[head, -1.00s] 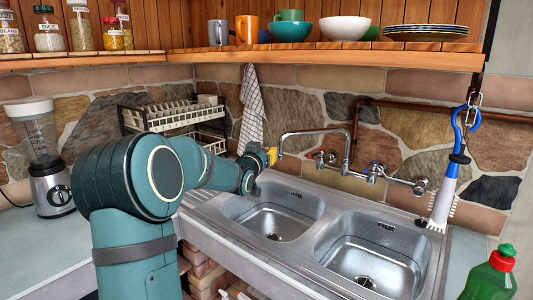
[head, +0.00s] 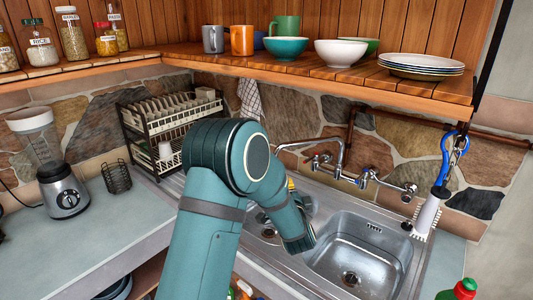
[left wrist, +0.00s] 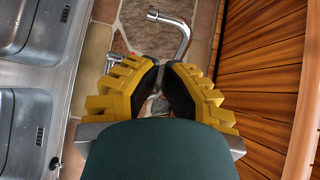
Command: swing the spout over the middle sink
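The chrome spout (head: 308,142) rises from the wall tap and bends left, its free end above the back of the left basin. In the left wrist view the spout (left wrist: 186,38) lies just beyond my fingers. My left gripper (left wrist: 162,64) has yellow fingers with black pads, tips nearly together, nothing seen held between them. In the head view my arm hides most of it; only a bit of yellow (head: 290,184) shows below the spout. The right basin (head: 362,255) is clear to see; the left basin (head: 262,232) is mostly covered by my arm. I see two basins. My right gripper is out of view.
A wooden shelf (head: 330,88) with mugs, bowls and plates overhangs the tap. A dish rack (head: 165,130) stands at the left, a blender (head: 62,190) farther left. A green bottle (head: 460,290) is at the bottom right.

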